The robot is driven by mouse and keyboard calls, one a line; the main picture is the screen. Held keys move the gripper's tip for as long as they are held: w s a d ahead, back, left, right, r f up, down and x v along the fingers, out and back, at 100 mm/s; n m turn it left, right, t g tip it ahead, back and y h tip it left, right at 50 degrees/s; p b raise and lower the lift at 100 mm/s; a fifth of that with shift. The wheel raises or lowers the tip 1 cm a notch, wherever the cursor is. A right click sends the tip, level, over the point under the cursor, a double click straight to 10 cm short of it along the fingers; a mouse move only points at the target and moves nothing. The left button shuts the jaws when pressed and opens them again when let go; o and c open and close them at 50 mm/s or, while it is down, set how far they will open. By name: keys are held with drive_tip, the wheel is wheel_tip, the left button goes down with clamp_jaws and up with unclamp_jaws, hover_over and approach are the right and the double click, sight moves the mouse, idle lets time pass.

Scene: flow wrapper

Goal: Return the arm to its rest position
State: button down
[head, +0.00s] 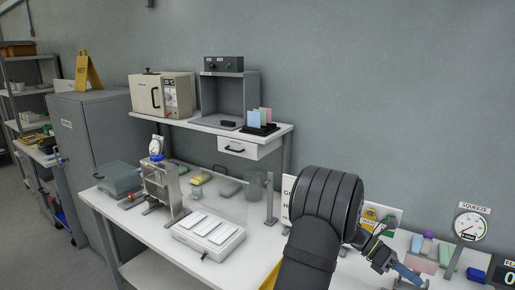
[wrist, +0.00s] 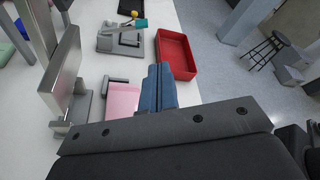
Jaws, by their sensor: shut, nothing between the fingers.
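My gripper (head: 411,276) shows at the lower right of the head view, its blue fingers pointing down and right above the bench. In the wrist view my gripper (wrist: 158,72) has its two blue fingers pressed together with nothing between them. Below the fingers lie a pink plate (wrist: 123,99) beside a grey fixture and the near end of a red tray (wrist: 176,52). My dark arm covers part of the bench in the head view.
A shelf with a beige oven (head: 162,95) stands behind. A metal upright (wrist: 67,75) rises left of the fingers. A stool (wrist: 270,48) stands on the floor beyond.

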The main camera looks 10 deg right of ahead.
drive_tip(key=shift+m+t, duration=0.4)
drive_tip(key=shift+m, duration=0.4)
drive_tip(key=s+a+f, duration=0.1)
drive_tip(key=f, duration=0.1)
drive_tip(key=s+a+f, duration=0.1)
drive_tip(key=f, duration=0.2)
drive_tip(key=s+a+f, duration=0.1)
drive_tip(key=f, duration=0.1)
drive_tip(key=shift+f, duration=0.2)
drive_tip(key=shift+s+a+f+m+t+h, duration=0.15)
drive_tip(key=shift+f+m+h, duration=0.15)
drive_tip(key=shift+f, duration=0.35)
drive_tip(key=shift+f+m+t+h, duration=0.2)
drive_tip(key=shift+f+m, duration=0.2)
drive_tip(key=shift+f, duration=0.2)
